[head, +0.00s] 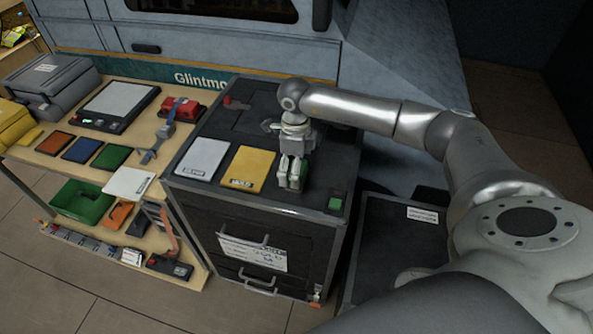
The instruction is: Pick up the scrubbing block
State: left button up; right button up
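My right gripper (293,176) points down over the black cabinet top (215,130), right of the yellow panel. Pale and green surfaces show at its fingers. They are too small to tell whether they are a held block or only finger pads. A small green piece (336,203) sits at the cabinet's front right corner, apart from the gripper. I cannot tell for sure which green piece is the scrubbing block. My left gripper is out of view.
A grey panel (203,158) and a yellow panel (248,169) lie on the cabinet. A wooden bench (60,165) at left holds colored pads, a scale (116,104) and a red device (180,109). A green bin (84,202) is on its lower shelf. A dark lower surface (385,245) lies at right.

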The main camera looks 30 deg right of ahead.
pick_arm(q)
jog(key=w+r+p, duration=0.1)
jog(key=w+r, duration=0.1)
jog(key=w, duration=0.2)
pick_arm(e)
notch_tip(320, 180, down, 3)
jog(key=shift+r, duration=0.15)
jog(key=shift+f, duration=0.2)
jog(key=c, duration=0.9)
jog(key=shift+c, duration=1.1)
jog(key=shift+w+r+b, duration=0.15)
jog(key=shift+r+b, duration=0.5)
jog(key=shift+b, duration=0.1)
pick_arm(q)
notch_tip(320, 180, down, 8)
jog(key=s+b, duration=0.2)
jog(key=b, duration=0.4)
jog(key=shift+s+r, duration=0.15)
pick_arm(e)
jog(key=s+a+r, duration=0.8)
jog(key=s+r, duration=0.3)
jog(key=shift+a+r, duration=0.35)
jog(key=shift+r, duration=0.05)
